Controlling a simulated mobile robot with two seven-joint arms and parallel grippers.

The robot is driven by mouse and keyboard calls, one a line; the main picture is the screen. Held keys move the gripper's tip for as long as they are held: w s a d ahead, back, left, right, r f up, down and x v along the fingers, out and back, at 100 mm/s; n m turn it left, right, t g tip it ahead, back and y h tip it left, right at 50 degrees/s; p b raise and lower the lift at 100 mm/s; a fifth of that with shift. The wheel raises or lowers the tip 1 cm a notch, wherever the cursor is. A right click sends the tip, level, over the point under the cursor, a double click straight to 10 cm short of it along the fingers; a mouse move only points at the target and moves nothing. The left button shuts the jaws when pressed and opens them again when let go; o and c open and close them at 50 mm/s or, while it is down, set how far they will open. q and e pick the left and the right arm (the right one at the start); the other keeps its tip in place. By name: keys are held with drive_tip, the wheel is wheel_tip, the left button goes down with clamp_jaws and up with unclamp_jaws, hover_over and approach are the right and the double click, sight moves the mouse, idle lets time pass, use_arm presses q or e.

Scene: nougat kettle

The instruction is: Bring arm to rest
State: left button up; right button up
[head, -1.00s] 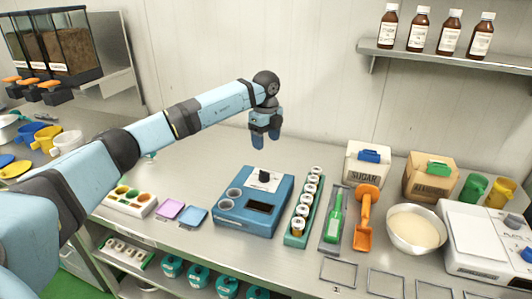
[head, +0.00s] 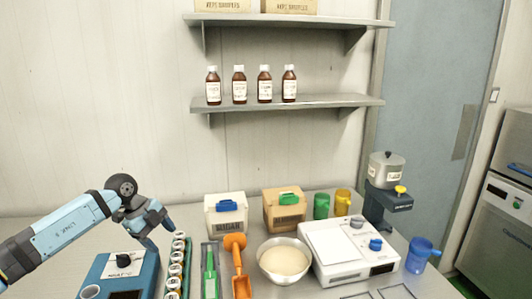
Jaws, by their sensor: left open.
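My left arm (head: 62,232) comes in from the left in the head view. My left gripper (head: 160,232) is open and empty. It hangs in the air above the back of the blue device (head: 145,270) with a black knob, left of the row of white-capped vials (head: 178,262). It appears apart from both. My right gripper is not in view.
A sugar box (head: 225,222), a second box (head: 284,215), a green scoop (head: 210,270), an orange scoop (head: 236,262), a bowl of pale powder (head: 283,262) and a white scale (head: 335,250) stand on the bench. A shelf (head: 330,103) holds brown bottles (head: 239,88).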

use_arm(q)
drive_tip(key=s+d+r+t+h, duration=0.1)
drive_tip(key=s+d+t+h, duration=0.25)
drive_tip(key=d, duration=0.35)
drive_tip(key=s+d+r+n+t+h, duration=0.1)
drive_tip(key=s+d+t+h, duration=0.15)
drive_tip(key=d+h, duration=0.3)
drive_tip(key=s+d+r+t+h, duration=0.2)
drive_tip(key=s+d+h, duration=0.15)
drive_tip(key=d, duration=0.45)
drive_tip(key=s+a+f+n+t+y, duration=0.3)
drive_tip(key=s+a+f+n+y, duration=0.35)
drive_tip(key=n+y, duration=0.3)
drive_tip(key=s+a+f+n+t+y, duration=0.2)
drive_tip(key=s+a+f+n+y, duration=0.35)
drive_tip(key=a+n+y, duration=0.4)
drive_tip(key=s+f+n+g+h, duration=0.1)
drive_tip(key=s+f+g, duration=0.35)
drive_tip(key=s, duration=0.65)
drive_tip(key=s+f+g+h, duration=0.1)
drive_tip(key=s+f+g, duration=0.2)
drive_tip(key=s+g, duration=0.55)
drive_tip(key=w+d+f+m+t+h+p, duration=0.1)
drive_tip(key=w+d+f+t+h+p, duration=0.2)
drive_tip(key=t+p, duration=0.6)
drive_tip(key=d+f, duration=0.1)
drive_tip(key=d, duration=0.1)
drive_tip(key=shift+w+d+t+p, duration=0.35)
drive_tip(key=shift+t+p, duration=0.05)
